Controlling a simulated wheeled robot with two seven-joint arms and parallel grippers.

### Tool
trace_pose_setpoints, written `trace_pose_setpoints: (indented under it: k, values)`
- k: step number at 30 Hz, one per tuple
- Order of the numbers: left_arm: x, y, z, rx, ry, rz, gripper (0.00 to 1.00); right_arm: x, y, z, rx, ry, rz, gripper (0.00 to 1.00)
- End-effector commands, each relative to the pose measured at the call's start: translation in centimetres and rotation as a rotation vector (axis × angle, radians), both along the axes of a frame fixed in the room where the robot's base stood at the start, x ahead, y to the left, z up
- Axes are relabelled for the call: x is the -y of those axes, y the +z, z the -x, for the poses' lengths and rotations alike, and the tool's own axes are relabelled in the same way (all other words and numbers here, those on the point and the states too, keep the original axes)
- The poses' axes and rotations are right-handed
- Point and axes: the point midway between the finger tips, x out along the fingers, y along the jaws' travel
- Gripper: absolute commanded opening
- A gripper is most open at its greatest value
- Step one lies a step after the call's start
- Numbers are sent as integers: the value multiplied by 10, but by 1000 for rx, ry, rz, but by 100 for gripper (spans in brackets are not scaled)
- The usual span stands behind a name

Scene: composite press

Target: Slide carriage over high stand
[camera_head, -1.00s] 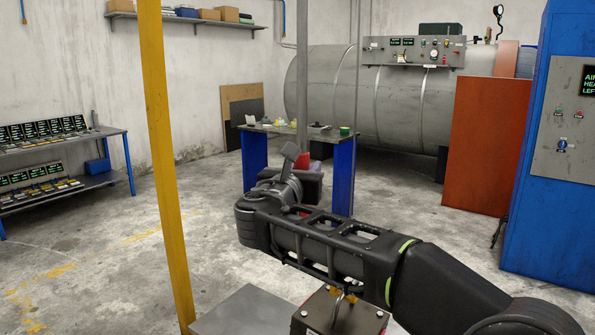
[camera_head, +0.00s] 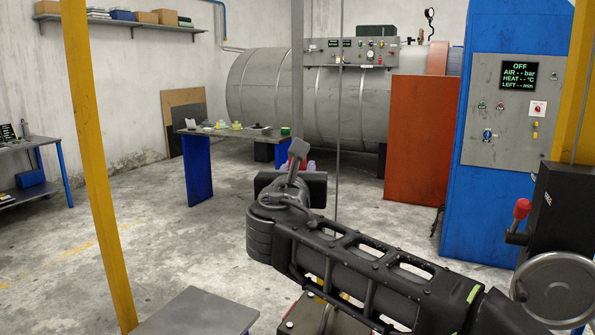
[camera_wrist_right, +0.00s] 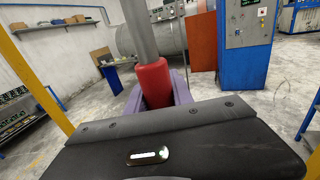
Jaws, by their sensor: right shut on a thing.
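My right arm crosses the lower middle of the head view. Its gripper (camera_head: 306,168) is at the far end, partly hidden by my wrist. In the right wrist view its purple fingers (camera_wrist_right: 155,90) are shut on a red grip (camera_wrist_right: 153,82). The grip is at the lower end of a thick grey vertical rod (camera_wrist_right: 139,30), which also shows in the head view (camera_head: 298,70) running up out of the picture. The carriage and high stand cannot be told for certain. A flat grey top (camera_head: 200,313) shows low in the head view. My left gripper is not in view.
A yellow post (camera_head: 95,150) stands left. A black unit with a handwheel (camera_head: 556,290) and red-knobbed lever (camera_head: 521,208) is close at right. Behind are a blue control cabinet (camera_head: 465,205), a large tank (camera_head: 265,95) and a blue-legged table (camera_head: 198,170). Floor at left is clear.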

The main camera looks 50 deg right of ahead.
Motion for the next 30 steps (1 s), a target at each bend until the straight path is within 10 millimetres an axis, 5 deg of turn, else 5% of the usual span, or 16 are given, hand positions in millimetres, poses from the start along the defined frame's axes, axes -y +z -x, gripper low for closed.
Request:
trace_pose_setpoints:
  k: [2,3,11,30]
  values:
    - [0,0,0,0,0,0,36,1,-1,1,-1,-3,0,0]
    - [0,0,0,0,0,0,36,1,-1,1,-2,-4,-1,28]
    - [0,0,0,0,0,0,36,1,-1,1,-1,-6,0,49]
    - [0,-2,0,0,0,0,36,-9,-1,8,-1,-4,1,49]
